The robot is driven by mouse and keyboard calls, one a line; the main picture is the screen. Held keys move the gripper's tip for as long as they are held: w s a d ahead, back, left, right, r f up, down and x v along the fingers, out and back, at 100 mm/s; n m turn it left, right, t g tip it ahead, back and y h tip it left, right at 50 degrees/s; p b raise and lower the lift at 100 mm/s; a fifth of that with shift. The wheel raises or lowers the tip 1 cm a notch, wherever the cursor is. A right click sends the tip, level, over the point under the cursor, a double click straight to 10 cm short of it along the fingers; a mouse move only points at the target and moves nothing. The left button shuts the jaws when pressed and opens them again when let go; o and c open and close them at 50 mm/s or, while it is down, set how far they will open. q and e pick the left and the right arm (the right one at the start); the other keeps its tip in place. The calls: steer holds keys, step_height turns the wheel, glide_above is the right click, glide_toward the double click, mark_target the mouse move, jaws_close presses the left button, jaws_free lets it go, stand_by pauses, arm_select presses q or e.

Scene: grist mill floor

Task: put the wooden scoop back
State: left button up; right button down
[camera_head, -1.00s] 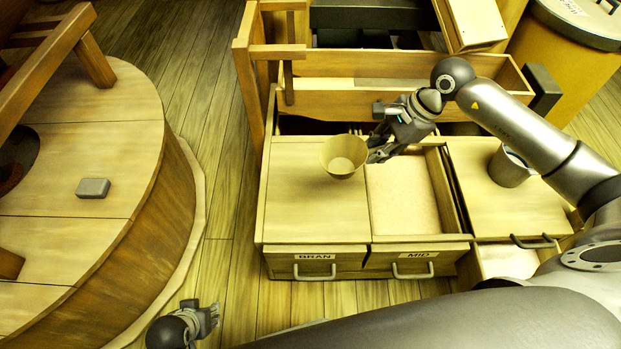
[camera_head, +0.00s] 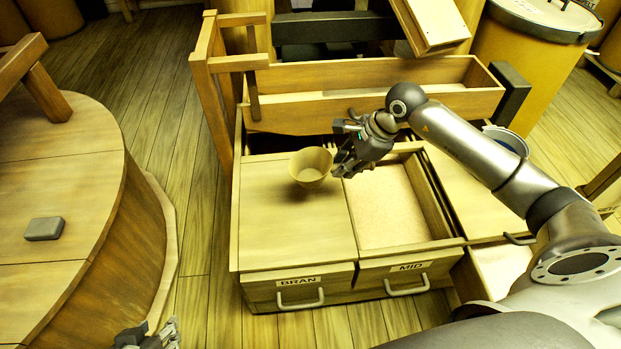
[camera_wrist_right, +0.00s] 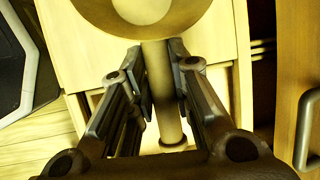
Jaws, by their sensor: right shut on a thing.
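The wooden scoop (camera_head: 309,168) has a round, pale bowl and a straight handle. My right gripper (camera_head: 345,168) is shut on its handle. In the right wrist view the handle (camera_wrist_right: 160,88) runs between the two fingers, with the bowl (camera_wrist_right: 150,12) beyond them at the top edge. In the head view the scoop shows over the right part of the BRAN lid (camera_head: 290,225); I cannot tell its exact height. My left gripper (camera_head: 165,334) is at the bottom edge, away from the scoop and partly cut off, so its opening is unclear.
The MID bin (camera_head: 447,205) is open, with pale meal (camera_head: 388,208) inside. A long wooden trough (camera_head: 300,120) lies behind the bins. My right arm partly hides a cup (camera_head: 508,140). A round wooden platform (camera_head: 80,235) with a grey block (camera_head: 44,229) stands left, across clear floor.

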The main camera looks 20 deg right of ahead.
mark_target(318, 167)
steer(key=w+a+f, duration=0.1)
steer(key=w+f, duration=0.1)
steer(key=w+a+f+b, duration=0.1)
steer(key=w+f, duration=0.1)
steer(key=w+a+f+b, duration=0.1)
steer(key=w+f, duration=0.1)
steer(key=w, duration=0.1)
steer(key=shift+a+f, duration=0.25)
steer(key=shift+a, duration=0.15)
steer(key=shift+w+a+f, duration=0.15)
steer(key=shift+w+f, duration=0.15)
steer(key=shift+f, duration=0.1)
step_height(318, 167, down, 3)
steer(key=shift+w+a+f+b, duration=0.1)
steer(key=shift+w+f+b, duration=0.05)
steer(key=shift+b, duration=0.65)
arm_select(q)
steer(key=w+d+r+t+h, duration=0.1)
steer(key=w+d+r+t, duration=0.1)
steer(key=w+r+t, duration=0.3)
steer(key=w+d+r+t+h, duration=0.1)
steer(key=w+d+r+t, duration=0.1)
steer(key=w+r+t, duration=0.3)
step_height(318, 167, up, 3)
steer(key=shift+w+d+r+h, duration=0.15)
steer(key=shift+w+d+h, duration=0.2)
steer(key=shift+d+h, duration=0.05)
arm_select(e)
steer(key=shift+f, duration=0.1)
